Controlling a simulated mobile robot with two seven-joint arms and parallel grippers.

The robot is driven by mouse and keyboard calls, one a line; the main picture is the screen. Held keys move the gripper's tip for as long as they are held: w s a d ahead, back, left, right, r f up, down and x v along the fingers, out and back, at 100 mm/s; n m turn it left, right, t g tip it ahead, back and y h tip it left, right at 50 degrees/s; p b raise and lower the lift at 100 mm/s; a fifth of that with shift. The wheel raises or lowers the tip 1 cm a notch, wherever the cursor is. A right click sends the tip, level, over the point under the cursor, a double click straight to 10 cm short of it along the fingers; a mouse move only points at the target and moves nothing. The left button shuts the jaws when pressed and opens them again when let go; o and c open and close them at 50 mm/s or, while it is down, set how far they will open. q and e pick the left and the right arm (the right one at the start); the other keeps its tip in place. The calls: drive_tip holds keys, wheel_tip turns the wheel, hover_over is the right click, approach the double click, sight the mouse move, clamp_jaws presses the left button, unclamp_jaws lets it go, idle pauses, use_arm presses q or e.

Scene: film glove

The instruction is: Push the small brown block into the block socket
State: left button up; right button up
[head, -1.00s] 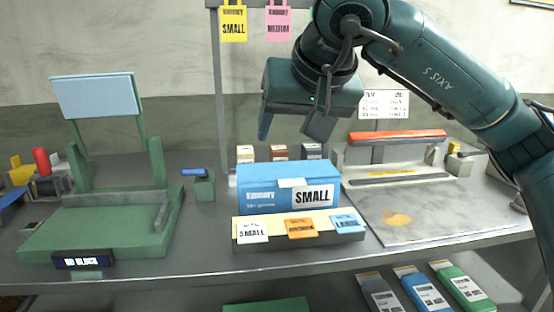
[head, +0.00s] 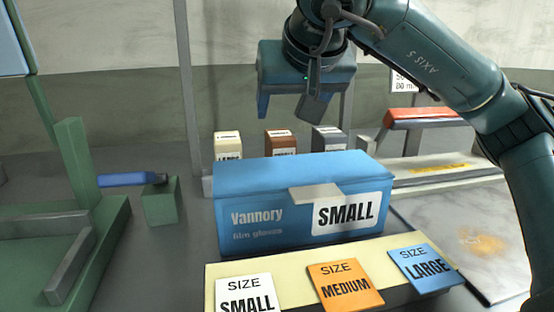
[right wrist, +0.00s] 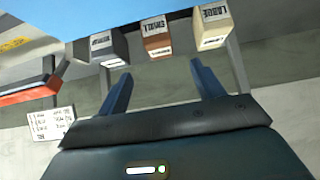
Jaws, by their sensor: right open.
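A small brown block (head: 281,142) with a white label on top stands behind the blue glove box, between a cream block (head: 228,146) and a grey block (head: 328,141). The blue box hides its lower part. It also shows in the right wrist view (right wrist: 157,46), just beyond the fingertips. My right gripper (head: 287,108) is open and empty, pointing down above the row of blocks; its two fingers also show in the right wrist view (right wrist: 162,73). I cannot make out a block socket. My left gripper is not in view.
The blue glove box (head: 265,218) stands in front of the blocks, with a tray of size cards (head: 300,263) before it. A green fixture (head: 75,165) and a green block with a blue handle (head: 160,203) are at left. An orange-topped press (head: 425,117) is at right.

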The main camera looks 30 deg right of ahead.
sight(282, 136)
drive_tip(key=b+x, duration=0.1)
drive_tip(key=x, duration=0.5)
drive_tip(key=shift+f, duration=0.1)
drive_tip(key=b+x, duration=0.1)
drive_tip(key=x, duration=0.3)
drive_tip(key=shift+w+f, duration=0.1)
drive_tip(key=shift+f, duration=0.1)
drive_tip(key=shift+w+d+f, duration=0.1)
drive_tip(key=shift+w+f, duration=0.2)
drive_tip(key=shift+w, duration=0.1)
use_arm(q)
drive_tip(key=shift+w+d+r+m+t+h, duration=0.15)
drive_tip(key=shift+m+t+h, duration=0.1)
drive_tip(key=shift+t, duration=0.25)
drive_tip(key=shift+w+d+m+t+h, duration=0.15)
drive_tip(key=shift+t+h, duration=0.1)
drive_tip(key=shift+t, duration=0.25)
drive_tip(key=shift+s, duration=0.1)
use_arm(e)
drive_tip(key=shift+c, duration=0.5)
drive_tip(key=c, duration=1.1)
